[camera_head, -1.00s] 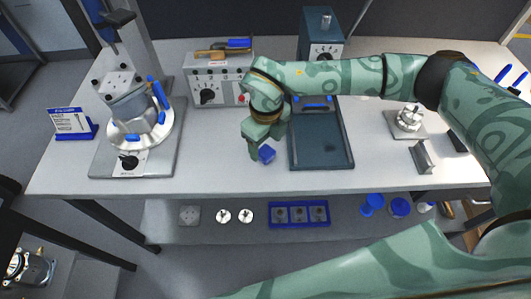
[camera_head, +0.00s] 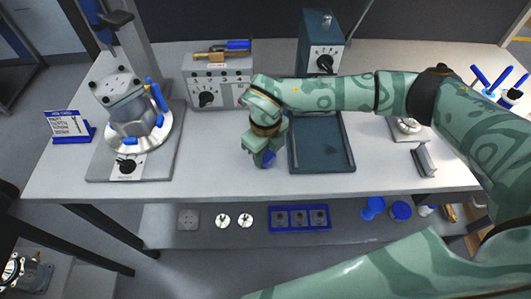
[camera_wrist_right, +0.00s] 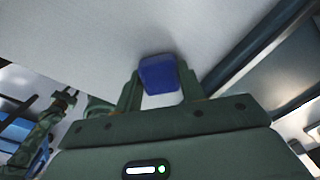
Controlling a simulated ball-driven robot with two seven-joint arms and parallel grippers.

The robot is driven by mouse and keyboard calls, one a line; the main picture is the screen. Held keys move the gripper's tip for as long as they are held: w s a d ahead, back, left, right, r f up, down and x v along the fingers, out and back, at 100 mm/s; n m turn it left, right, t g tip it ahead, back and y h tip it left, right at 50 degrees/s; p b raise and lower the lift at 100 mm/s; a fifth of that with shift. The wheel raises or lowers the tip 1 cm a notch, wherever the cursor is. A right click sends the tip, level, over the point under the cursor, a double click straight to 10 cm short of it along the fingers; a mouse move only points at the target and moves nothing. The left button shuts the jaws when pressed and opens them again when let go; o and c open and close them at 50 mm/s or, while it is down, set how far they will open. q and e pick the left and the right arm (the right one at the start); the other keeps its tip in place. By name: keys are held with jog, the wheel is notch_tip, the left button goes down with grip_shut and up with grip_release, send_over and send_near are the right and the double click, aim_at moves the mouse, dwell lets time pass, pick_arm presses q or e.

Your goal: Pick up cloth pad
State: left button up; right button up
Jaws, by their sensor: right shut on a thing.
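The cloth pad is a small blue block-like piece, seen in the head view (camera_head: 269,158) at the tip of my right gripper (camera_head: 263,161). In the right wrist view the pad (camera_wrist_right: 158,74) sits between the two fingers of my right gripper (camera_wrist_right: 159,88), which is shut on it. The gripper points down over the light worktop, just left of the dark tray. I cannot tell whether the pad touches the worktop.
The dark tray (camera_head: 321,166) lies close right of my right gripper. A grey control box (camera_head: 218,82) with a dial stands behind, and a round housing on a fixture (camera_head: 133,117) stands at left. The front middle worktop (camera_head: 220,165) is clear.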

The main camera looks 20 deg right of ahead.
aim_at(265, 155)
jog(key=shift+r, duration=0.45)
notch_tip(265, 155, up, 3)
jog(key=shift+s+a+f+p, duration=0.1)
jog(key=shift+s+p, duration=0.05)
jog(key=shift+p, duration=0.35)
jog(key=s+a+r+p, duration=0.1)
jog(key=s+a+r, duration=0.6)
jog(key=s+r, duration=0.2)
jog(key=s, duration=0.2)
jog(key=shift+s+p, duration=0.35)
jog(key=shift+p, duration=0.05)
